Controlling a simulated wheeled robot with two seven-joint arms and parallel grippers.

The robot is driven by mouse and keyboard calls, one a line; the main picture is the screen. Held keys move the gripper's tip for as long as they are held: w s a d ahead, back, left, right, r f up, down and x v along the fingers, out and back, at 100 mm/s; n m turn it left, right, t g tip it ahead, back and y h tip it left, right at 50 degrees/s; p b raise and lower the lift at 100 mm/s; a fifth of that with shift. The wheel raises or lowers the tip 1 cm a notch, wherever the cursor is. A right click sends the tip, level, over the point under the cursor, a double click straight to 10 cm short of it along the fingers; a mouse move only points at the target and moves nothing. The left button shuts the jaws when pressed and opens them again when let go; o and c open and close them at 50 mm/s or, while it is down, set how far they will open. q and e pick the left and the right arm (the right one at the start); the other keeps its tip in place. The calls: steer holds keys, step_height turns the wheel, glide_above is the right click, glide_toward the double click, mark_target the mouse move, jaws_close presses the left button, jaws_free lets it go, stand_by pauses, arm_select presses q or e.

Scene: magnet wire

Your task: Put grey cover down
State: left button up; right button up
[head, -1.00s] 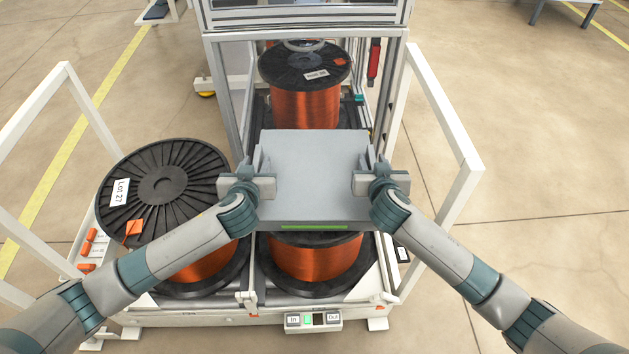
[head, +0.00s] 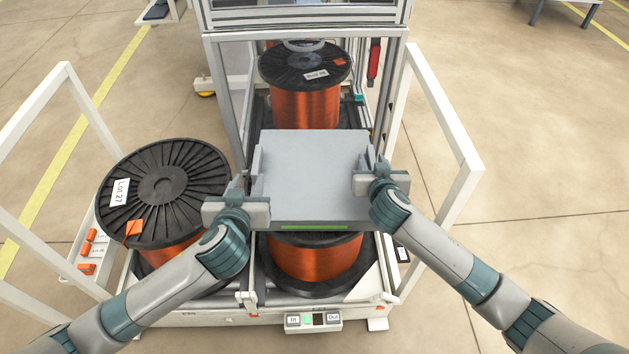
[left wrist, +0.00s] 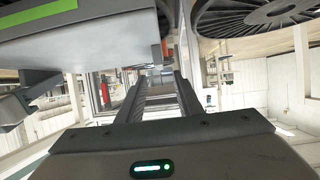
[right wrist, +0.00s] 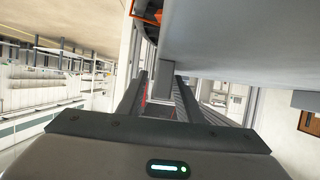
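The grey cover (head: 312,178), a flat box with a green strip on its front edge, sits level over the front right wire spool (head: 315,262). I cannot tell whether it touches the spool. My left gripper (head: 240,182) is beside and in front of the cover's left side, apart from its side grip; its fingers (left wrist: 161,85) are parted and empty. My right gripper (head: 366,165) is still at the cover's right side. In the right wrist view its fingers (right wrist: 160,90) stand apart around a grey grip block (right wrist: 158,78), with a gap visible between them.
A spool labelled Lot 27 (head: 162,185) stands at the left. Another spool (head: 304,95) stands behind the cover inside the machine frame. White rails (head: 450,115) flank the station. An In/Out button box (head: 314,320) is at the front.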

steer(key=shift+s, duration=0.1)
steer(key=v, duration=1.2)
steer(key=shift+r, duration=0.1)
